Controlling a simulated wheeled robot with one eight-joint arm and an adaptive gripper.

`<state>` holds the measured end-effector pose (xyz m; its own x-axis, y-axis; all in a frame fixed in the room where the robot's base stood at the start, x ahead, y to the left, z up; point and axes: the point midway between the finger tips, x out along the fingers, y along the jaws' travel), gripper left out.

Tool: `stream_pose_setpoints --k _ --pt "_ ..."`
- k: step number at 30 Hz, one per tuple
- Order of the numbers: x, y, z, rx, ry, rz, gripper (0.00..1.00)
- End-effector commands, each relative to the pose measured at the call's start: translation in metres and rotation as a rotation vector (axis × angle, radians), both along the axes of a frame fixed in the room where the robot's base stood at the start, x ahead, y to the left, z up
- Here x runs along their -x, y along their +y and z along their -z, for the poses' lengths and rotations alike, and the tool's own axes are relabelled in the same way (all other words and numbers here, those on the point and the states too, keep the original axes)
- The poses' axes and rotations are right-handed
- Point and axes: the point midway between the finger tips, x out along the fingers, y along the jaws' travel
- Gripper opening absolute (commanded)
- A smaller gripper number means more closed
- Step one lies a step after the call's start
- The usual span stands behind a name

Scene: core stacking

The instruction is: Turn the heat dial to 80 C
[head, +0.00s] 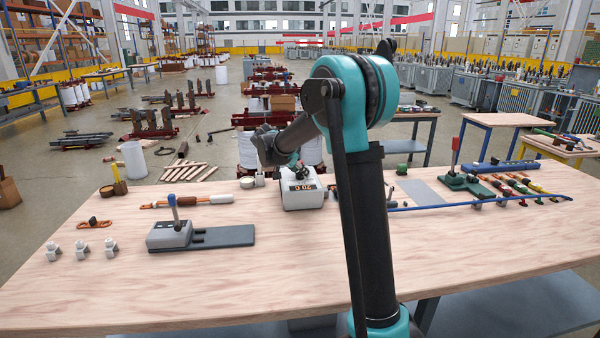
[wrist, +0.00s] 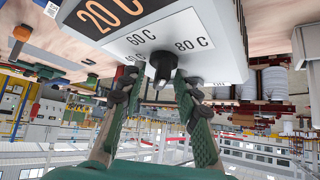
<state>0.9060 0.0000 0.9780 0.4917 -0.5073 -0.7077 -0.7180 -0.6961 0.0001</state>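The heat dial is a black knob (wrist: 162,66) on the white front of a heater box (head: 303,196). In the wrist view the labels 40 C, 60 C and 80 C (wrist: 190,44) sit around the knob. A small gap shows at the left finger; whether the right finger touches the knob I cannot tell. In the head view my arm hides part of the area.
On the wooden table (head: 130,290), a grey lever unit (head: 172,235) stands left of the box, with small white parts and orange-handled tools near it. A blue cable (head: 480,199), a green lever unit (head: 462,183) and several coloured pieces lie to the right. The table's front is clear.

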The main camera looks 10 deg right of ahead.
Motion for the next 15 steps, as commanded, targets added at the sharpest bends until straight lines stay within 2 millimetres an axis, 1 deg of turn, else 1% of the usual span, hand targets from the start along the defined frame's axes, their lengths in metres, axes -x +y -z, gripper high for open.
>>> stream_pose_setpoints --k 4,7,15 --pt "0.003 0.003 -0.005 0.0 0.0 -0.001 0.32" --pt "0.009 0.01 -0.013 0.0 0.0 -0.003 0.32" --pt "0.036 0.039 -0.052 0.0 -0.001 -0.004 0.32"
